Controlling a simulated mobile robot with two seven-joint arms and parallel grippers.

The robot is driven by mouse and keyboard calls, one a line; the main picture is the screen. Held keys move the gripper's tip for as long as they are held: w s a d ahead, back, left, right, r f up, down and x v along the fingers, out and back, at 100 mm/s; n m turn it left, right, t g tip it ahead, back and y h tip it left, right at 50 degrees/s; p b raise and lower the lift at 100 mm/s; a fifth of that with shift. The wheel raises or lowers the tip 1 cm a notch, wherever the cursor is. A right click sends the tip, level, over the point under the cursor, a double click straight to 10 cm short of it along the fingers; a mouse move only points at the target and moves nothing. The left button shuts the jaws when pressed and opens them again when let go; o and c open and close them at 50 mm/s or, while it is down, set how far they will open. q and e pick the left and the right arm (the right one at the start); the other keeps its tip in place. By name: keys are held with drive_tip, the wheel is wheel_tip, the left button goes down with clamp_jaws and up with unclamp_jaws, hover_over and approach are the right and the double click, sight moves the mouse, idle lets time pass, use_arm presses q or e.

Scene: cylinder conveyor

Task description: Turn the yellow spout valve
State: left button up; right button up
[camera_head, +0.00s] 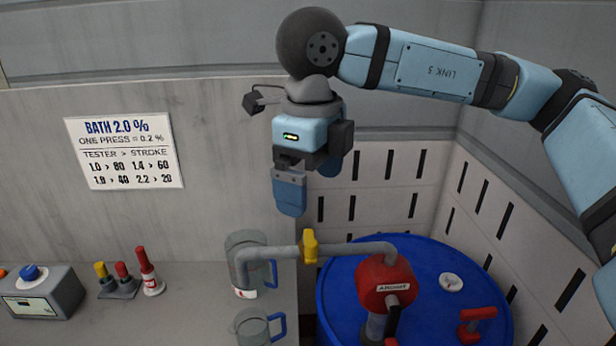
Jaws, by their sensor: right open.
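The yellow spout valve (309,246) sits on the grey spout pipe (345,249), between the red pump head (384,283) and the clear jug under the pipe's left end. My right gripper (311,190) hangs above the valve, fingers pointing down, apart from it. One blue finger shows fully in front; the other is partly hidden behind the gripper body. The gripper is open, with nothing seen between its fingers. My left gripper is not in view.
The pump stands on a blue drum (450,262) with a white cap (451,282) and a red handle (477,323). A clear jug (243,262) and another jug (252,328) stand left. A sign (124,152) hangs behind.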

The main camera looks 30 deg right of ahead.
sight(311, 243)
wheel_tip(311, 243, down, 10)
drive_tip(key=b, duration=0.6)
drive_tip(key=shift+r, duration=0.25)
drive_tip(key=shift+f+b, duration=0.7)
drive_tip(key=shift+b, duration=0.1)
drive_tip(key=shift+c, duration=0.8)
clamp_jaws()
drive_tip(key=c, duration=1.5)
unclamp_jaws()
